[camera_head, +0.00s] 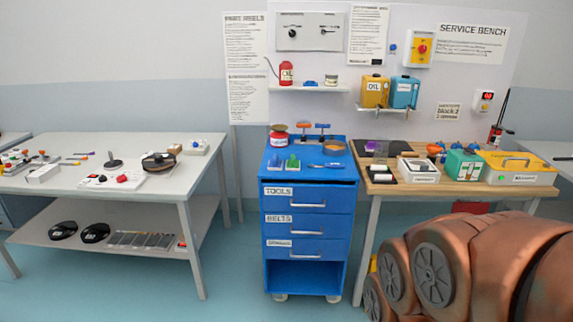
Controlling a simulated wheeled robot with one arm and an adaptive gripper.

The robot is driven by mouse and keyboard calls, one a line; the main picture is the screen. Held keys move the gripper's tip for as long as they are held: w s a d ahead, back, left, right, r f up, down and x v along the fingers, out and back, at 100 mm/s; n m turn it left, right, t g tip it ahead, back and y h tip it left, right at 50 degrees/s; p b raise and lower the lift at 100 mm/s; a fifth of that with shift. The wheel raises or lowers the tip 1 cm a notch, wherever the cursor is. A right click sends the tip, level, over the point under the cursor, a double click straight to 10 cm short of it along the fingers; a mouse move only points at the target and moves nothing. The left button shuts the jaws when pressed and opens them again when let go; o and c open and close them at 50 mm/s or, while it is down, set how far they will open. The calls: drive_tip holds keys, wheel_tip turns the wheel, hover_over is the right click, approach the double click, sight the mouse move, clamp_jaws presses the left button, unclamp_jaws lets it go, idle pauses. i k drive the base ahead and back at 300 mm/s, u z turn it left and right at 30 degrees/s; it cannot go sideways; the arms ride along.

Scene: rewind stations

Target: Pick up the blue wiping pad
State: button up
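I cannot tell for certain which thing is the blue wiping pad. A small blue object (310,83) lies on the white wall shelf (345,89), between a red oil can (286,73) and a small pale tin (331,80). Another small blue item (276,161) is on top of the blue tool cart (345,174), beside a green one (293,161). Both are too small to identify clearly. Copper-coloured arm links of mine fill the lower right. My gripper is not in view.
A grey table (200,165) with parts stands left. The wooden service bench (405,189) at right holds a green box (462,163) and a yellow-topped case (518,168). Blue floor (230,280) is clear between the left table and the cart.

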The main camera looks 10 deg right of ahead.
sight(275, 164)
drive_tip(key=z, duration=0.65)
drive_tip(key=i, duration=2.2)
drive_tip(key=u, duration=3.2)
